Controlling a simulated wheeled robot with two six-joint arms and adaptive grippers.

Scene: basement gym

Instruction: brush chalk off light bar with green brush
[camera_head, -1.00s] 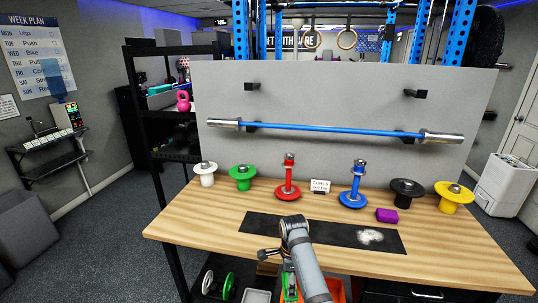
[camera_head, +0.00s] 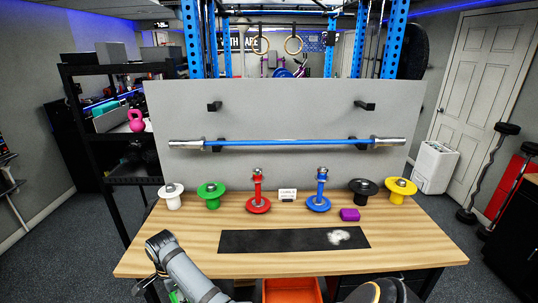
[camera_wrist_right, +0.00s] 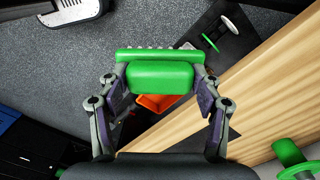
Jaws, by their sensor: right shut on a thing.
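A bar (camera_head: 290,143) with a blue shaft and silver ends rests level on two black hooks on the grey panel. I cannot make out chalk on it at this size. A white powdery patch (camera_head: 340,237) lies on the black mat (camera_head: 265,241) on the table. In the right wrist view, my right gripper (camera_wrist_right: 162,80) is shut on the green brush (camera_wrist_right: 160,77). Its pale bristles show along the far edge, and nothing touches them. The brush is not clearly seen in the head view. My left gripper is not seen.
The wooden table (camera_head: 420,240) holds white, green, red, blue, black and yellow posts and plates along the back, plus a small card (camera_head: 287,195) and a purple block (camera_head: 349,215). Two empty hooks sit above the bar. An orange bin (camera_head: 290,291) is below the table.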

